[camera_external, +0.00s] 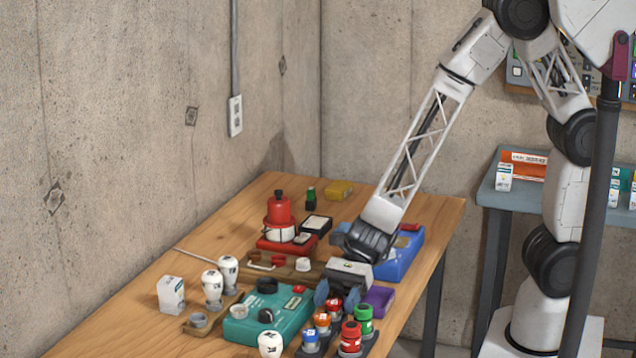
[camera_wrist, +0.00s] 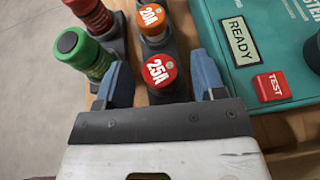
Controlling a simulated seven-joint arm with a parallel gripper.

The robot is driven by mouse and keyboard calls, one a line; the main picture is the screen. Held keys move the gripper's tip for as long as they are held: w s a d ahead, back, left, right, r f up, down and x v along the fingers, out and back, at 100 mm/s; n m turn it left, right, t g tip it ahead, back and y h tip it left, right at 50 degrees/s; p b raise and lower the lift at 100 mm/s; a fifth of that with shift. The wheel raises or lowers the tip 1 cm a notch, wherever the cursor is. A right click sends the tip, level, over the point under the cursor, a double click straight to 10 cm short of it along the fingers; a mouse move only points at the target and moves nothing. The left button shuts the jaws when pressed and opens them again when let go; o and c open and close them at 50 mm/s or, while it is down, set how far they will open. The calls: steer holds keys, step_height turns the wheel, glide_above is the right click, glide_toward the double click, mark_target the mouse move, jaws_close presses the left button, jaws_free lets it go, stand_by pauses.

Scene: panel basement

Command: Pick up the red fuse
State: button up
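A fuse with a red cap marked 25A (camera_wrist: 160,70) stands upright in a dark holder and also shows in the external view (camera_external: 334,306). My gripper (camera_wrist: 160,78) is open, with one blue-grey finger on each side of this fuse; I cannot tell whether they touch it. In the external view my gripper (camera_external: 337,297) points down over the fuse row. A larger all-red fuse (camera_external: 350,337) stands nearer the front, and its lower part shows at the top left of the wrist view (camera_wrist: 90,12).
An orange 20A fuse (camera_wrist: 151,19) stands just beyond, and a green fuse (camera_wrist: 85,52) stands left of my left finger. A teal tester (camera_external: 267,318) with a red TEST button sits close to the right in the wrist view. A purple block (camera_external: 378,300) lies behind the fuses.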

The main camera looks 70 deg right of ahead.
mark_target(336, 299)
steer(key=c, duration=0.9)
steer(key=shift+r, duration=0.15)
steer(key=shift+r, duration=4.9)
